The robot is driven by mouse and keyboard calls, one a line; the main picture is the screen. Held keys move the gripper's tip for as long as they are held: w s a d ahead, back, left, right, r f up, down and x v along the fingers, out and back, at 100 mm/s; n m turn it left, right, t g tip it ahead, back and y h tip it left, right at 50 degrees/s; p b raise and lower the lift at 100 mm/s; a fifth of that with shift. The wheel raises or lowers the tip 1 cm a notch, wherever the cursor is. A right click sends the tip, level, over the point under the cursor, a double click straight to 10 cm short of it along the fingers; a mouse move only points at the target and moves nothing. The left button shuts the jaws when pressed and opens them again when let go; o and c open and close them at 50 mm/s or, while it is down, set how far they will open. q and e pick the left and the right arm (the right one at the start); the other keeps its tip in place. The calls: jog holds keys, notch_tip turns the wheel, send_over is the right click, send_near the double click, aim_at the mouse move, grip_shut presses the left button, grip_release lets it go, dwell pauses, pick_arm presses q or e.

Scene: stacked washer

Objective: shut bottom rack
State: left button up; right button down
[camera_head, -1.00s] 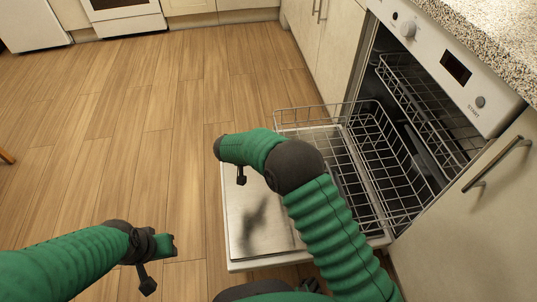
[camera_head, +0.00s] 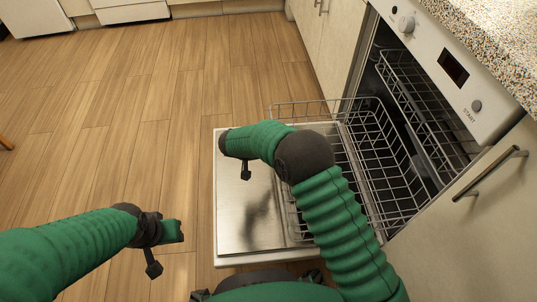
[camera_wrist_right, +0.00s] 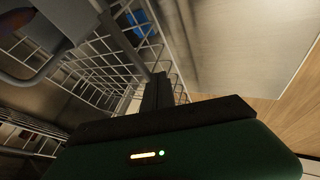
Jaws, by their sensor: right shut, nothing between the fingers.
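The bottom rack (camera_head: 384,180) is a wire basket pulled out of the dishwasher, over the lowered door (camera_head: 240,215). My right arm crosses in front of the rack and door in the head view and hides part of both. Its gripper cannot be made out there. In the right wrist view my right gripper (camera_wrist_right: 158,90) is shut and empty, with its fingertips close to the rack's wires (camera_wrist_right: 105,60). I cannot tell whether they touch. My left gripper (camera_head: 172,232) is over the floor, left of the door and apart from the rack. Its jaw state is unclear.
An upper rack (camera_head: 415,95) sits inside the dishwasher (camera_head: 440,60). A cabinet door with a handle (camera_head: 490,172) is at the right, below a speckled countertop (camera_head: 500,30).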

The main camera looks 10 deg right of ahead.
jog(key=s+d+p, duration=0.2)
jog(key=d+p, duration=0.2)
jog(key=d, duration=3.6)
jog(key=shift+s+r, duration=0.15)
jog(key=shift+s, duration=0.05)
